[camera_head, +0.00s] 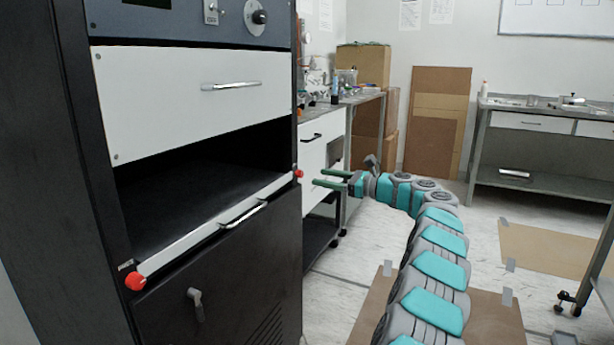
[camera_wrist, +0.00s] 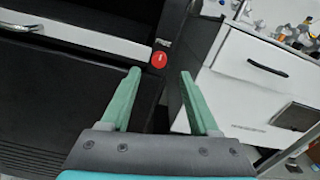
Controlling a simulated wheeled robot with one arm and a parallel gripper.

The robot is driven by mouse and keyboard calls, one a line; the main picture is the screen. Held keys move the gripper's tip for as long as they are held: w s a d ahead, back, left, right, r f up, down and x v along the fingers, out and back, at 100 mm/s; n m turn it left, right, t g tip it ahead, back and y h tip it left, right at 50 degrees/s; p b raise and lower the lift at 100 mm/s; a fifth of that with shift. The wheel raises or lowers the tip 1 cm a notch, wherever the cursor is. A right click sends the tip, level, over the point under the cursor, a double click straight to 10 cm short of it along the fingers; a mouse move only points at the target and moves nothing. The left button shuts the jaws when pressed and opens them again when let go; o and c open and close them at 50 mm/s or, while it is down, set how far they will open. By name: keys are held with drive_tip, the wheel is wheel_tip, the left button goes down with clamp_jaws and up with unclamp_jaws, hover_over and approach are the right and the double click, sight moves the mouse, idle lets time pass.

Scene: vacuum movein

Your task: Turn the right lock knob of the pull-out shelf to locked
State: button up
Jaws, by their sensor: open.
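The pull-out shelf (camera_head: 215,228) is a white-edged ledge with a handle, set in a black cabinet. Its right lock knob (camera_head: 298,173) is small and red, at the far right end of the ledge. It also shows in the wrist view (camera_wrist: 159,59) as a red disc with a small white mark, ahead of the fingers. The left lock knob (camera_head: 135,281) is red, at the near left end. My gripper (camera_head: 323,178) is open and empty, a short way to the right of the right knob, with its green fingers (camera_wrist: 158,78) apart and not touching it.
A white drawer front (camera_head: 190,100) is above the shelf opening. A grey latch handle (camera_head: 196,302) sticks out below the shelf. A workbench with a white drawer (camera_head: 318,150) stands close behind my gripper. Floor (camera_head: 350,240) to the right of the cabinet is open.

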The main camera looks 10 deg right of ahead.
sight(302, 174)
drive_tip(key=x, duration=0.6)
clamp_jaws()
idle(0.4)
